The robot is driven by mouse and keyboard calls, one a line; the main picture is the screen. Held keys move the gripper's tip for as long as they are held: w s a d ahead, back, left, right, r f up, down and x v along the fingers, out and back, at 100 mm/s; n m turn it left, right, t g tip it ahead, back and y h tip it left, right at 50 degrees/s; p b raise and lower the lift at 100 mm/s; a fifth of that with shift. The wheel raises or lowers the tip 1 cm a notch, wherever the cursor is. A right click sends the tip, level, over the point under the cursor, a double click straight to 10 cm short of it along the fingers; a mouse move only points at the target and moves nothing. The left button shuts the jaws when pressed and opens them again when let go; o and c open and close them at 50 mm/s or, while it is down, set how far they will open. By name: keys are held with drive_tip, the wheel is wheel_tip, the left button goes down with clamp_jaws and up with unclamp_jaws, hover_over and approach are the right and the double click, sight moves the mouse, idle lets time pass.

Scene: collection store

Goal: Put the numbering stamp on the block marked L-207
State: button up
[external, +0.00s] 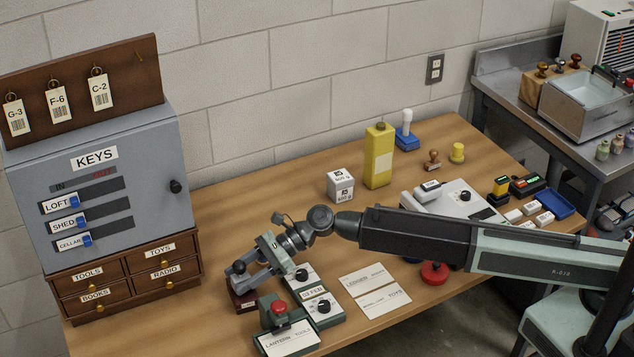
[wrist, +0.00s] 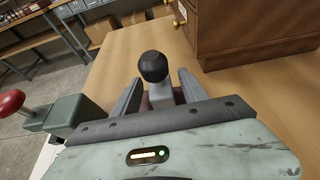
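A stamp with a round black knob (external: 238,267) and a grey body stands upright between the fingers of my gripper (external: 254,277). In the wrist view the black knob (wrist: 152,66) rises between the two fingers of my gripper (wrist: 161,83). I cannot tell whether the fingers touch the stamp or stand just clear. A dark red block (external: 243,303) with a small label lies below the gripper; its lettering is too small to read. The foot of the stamp is hidden, so I cannot tell whether it rests on the block. No L-207 mark is readable.
A green press with a red knob (external: 279,307) stands close beside the gripper, with a 02 FEB plate (external: 316,297) and cards (external: 376,291) to its right. The key cabinet (external: 100,190) stands at left. Bare table (external: 245,215) lies behind the arm.

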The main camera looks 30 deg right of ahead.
drive_tip(key=shift+r, duration=0.25)
drive_tip(key=p+v, duration=0.5)
drive_tip(key=v, duration=0.7)
drive_tip(key=shift+d+f, duration=0.1)
drive_tip(key=shift+f, duration=0.05)
